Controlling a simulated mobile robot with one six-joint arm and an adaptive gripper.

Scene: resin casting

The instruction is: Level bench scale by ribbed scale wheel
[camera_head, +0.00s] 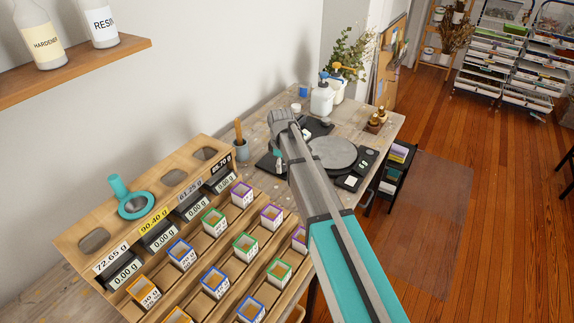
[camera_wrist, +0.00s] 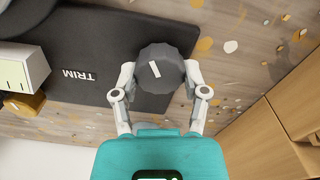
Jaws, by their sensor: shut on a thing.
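The ribbed scale wheel (camera_wrist: 163,70) is a dark grey knob with a white index mark, seen in the wrist view on a black base (camera_wrist: 95,70) labelled TRIM. My gripper (camera_wrist: 160,82) is shut on the wheel, one pale finger on each side of it. The white mark is tilted from the picture's vertical. In the head view, the bench scale's round grey pan (camera_head: 332,152) sits behind my arm. My arm hides the wheel there, and the gripper's fingertips cannot be made out.
A cream box with a green mark (camera_wrist: 20,68) stands left in the wrist view, by an ochre block (camera_wrist: 24,103). A wooden rack (camera_head: 150,225) with small cups fills the bench's near part. White pump bottles (camera_head: 322,98) stand behind the scale. A wooden box (camera_wrist: 285,110) is right of the gripper.

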